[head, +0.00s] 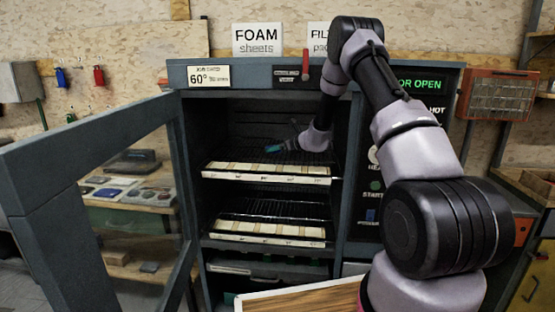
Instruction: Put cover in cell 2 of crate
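My arm reaches into the open cabinet (192,160), above its upper wire rack (245,157). My gripper (285,146) is small and dark against the rack, and its fingers are hard to make out. A small teal piece (273,148) shows at its tip; I cannot tell whether it is the cover or part of the gripper, or whether it is held. No crate with numbered cells can be clearly made out. A pale-rimmed wooden surface (300,297) shows at the bottom edge, partly cut off.
The cabinet's glass door (85,145) stands swung open at left. A lower rack (265,207) with a labelled front strip sits below the upper one. A display reading "DOOR OPEN" (420,84) is partly behind my arm. A bench with several items (130,190) shows through the door glass.

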